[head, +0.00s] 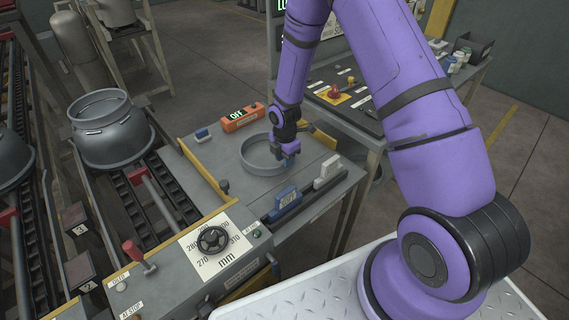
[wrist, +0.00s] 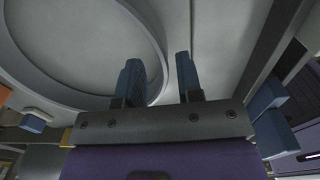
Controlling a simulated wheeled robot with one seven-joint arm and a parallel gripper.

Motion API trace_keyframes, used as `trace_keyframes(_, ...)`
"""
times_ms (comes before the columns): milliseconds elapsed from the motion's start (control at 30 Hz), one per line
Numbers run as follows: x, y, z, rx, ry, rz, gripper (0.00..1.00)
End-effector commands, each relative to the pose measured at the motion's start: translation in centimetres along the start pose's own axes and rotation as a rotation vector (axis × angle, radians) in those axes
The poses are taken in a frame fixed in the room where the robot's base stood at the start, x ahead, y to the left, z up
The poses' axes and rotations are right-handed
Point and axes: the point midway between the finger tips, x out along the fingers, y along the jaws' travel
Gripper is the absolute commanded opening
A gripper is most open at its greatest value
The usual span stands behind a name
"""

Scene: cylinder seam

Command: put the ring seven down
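A grey ring (head: 262,172) lies flat on the grey bench top (head: 215,152), as far as I can tell; no number shows on it. My gripper (head: 289,158) points down at the ring's right side. In the wrist view the two blue fingers of my gripper (wrist: 158,72) stand apart. The curved wall of the ring (wrist: 155,35) passes between them, with one finger inside the ring and one outside. A gap shows between the fingers and the wall, so the gripper looks open around it.
An orange box reading OFF (head: 241,117) stands behind the ring. A blue block (head: 286,198) and a white block (head: 328,171) sit on a dark rail in front. A handwheel (head: 213,239) is at the near left. A large grey vessel (head: 112,140) stands on the left conveyor.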

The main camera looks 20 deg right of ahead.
Motion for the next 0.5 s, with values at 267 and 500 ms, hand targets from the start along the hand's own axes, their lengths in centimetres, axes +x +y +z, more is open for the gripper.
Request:
trace_keyframes(267,-5.5,0.1,0.0,0.001,0.0,0.004,0.33)
trace_keyframes(500,-8.6,0.1,0.0,0.0,0.0,0.002,0.33)
